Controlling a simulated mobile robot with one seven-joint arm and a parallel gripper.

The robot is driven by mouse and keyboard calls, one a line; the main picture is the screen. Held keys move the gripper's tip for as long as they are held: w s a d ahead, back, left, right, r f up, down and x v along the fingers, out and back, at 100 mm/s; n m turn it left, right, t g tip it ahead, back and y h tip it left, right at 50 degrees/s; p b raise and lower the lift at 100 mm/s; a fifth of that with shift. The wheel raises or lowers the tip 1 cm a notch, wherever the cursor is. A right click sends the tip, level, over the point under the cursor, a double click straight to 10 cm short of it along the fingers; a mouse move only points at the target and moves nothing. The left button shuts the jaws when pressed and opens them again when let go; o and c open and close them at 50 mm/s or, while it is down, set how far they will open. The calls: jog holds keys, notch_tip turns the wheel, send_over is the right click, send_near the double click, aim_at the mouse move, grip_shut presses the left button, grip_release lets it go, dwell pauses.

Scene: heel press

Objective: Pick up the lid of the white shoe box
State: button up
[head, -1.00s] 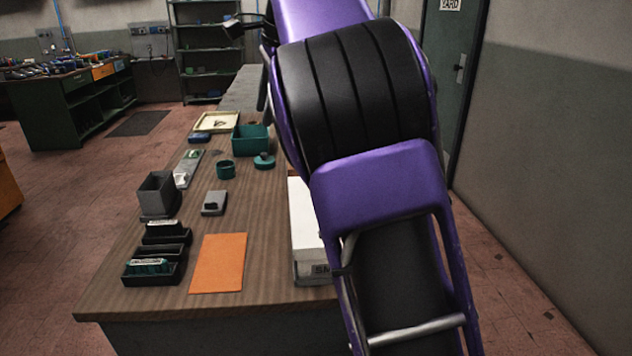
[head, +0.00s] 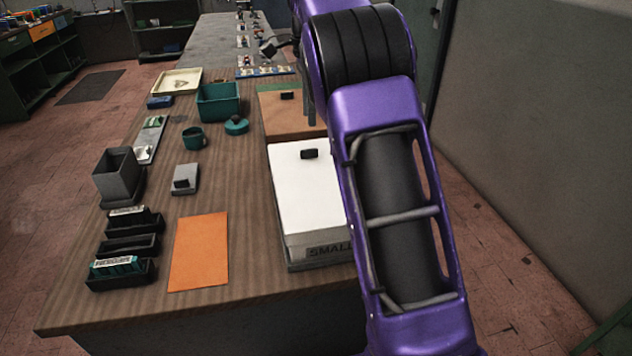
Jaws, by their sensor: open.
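The white shoe box (head: 318,240) stands on the right side of the bench, with "SMALL" on its front. Its flat white lid (head: 300,190) is on it, with a small black knob (head: 309,154) on top. My arm covers the box's right side. My gripper (head: 309,105) is only partly seen, a grey finger-like part beside my arm, beyond the white lid and over the brown box. It is open, with nothing seen in it. The rest of it is hidden behind my arm.
A brown-lidded box (head: 285,115) with a black knob stands behind the white one. A wall is at right.

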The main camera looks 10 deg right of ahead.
send_over(307, 149)
jog(key=f, duration=0.4)
jog(key=shift+d+f+b, duration=0.15)
jog(key=shift+d+b, duration=0.15)
jog(key=f, duration=0.3)
jog(key=f+b, duration=0.1)
jog(key=f, duration=0.1)
jog(key=shift+s+a+f, duration=0.1)
jog(key=shift+a, duration=0.3)
grip_shut()
